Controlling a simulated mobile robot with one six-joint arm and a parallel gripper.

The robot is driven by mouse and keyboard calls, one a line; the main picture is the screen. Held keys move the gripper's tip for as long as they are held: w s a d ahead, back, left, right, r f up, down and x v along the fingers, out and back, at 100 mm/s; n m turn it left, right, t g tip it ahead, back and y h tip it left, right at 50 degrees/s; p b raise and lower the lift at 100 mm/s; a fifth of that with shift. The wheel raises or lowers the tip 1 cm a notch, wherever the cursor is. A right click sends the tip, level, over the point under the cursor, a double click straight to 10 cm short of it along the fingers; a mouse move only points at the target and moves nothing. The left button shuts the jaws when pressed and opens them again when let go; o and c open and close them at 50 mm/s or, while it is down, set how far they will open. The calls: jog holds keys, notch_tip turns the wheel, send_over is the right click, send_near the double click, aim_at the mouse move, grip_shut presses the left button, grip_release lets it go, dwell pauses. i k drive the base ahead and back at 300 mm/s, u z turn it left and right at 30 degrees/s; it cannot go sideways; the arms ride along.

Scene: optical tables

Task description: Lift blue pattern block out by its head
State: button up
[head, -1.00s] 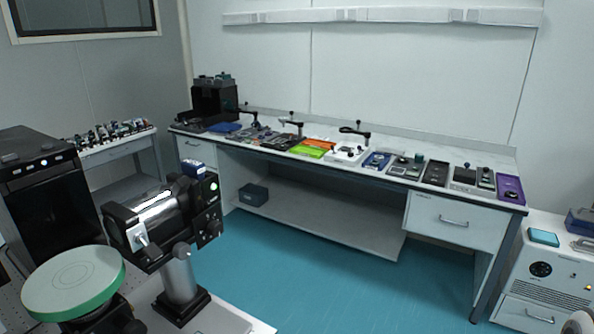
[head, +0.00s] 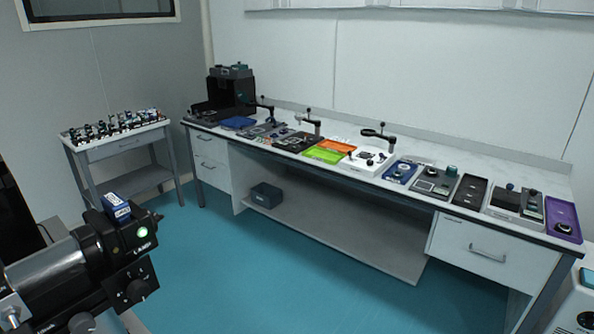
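My gripper is not in view. A blue tray or block with small round parts on it (head: 401,173) sits right of the middle of the long bench (head: 420,225). A flat blue piece (head: 238,123) lies at the bench's left end. A small blue box (head: 117,207) sits on top of the black lamp housing (head: 65,270) at the lower left. I cannot tell which of these, if any, is the blue pattern block, and no head can be made out at this distance.
The bench also carries a black machine (head: 230,92), a green tray (head: 324,155), a white unit (head: 362,162), a black tray (head: 470,192) and a purple tray (head: 563,220). A crowded side table (head: 125,148) stands at the left. The teal floor (head: 260,255) before the bench is clear.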

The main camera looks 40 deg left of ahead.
aim_at(118, 209)
jog(key=z, duration=0.05)
jog(key=i, duration=2.45)
jog(key=u, duration=4.3)
jog(key=i, duration=0.7)
jog(key=z, duration=0.15)
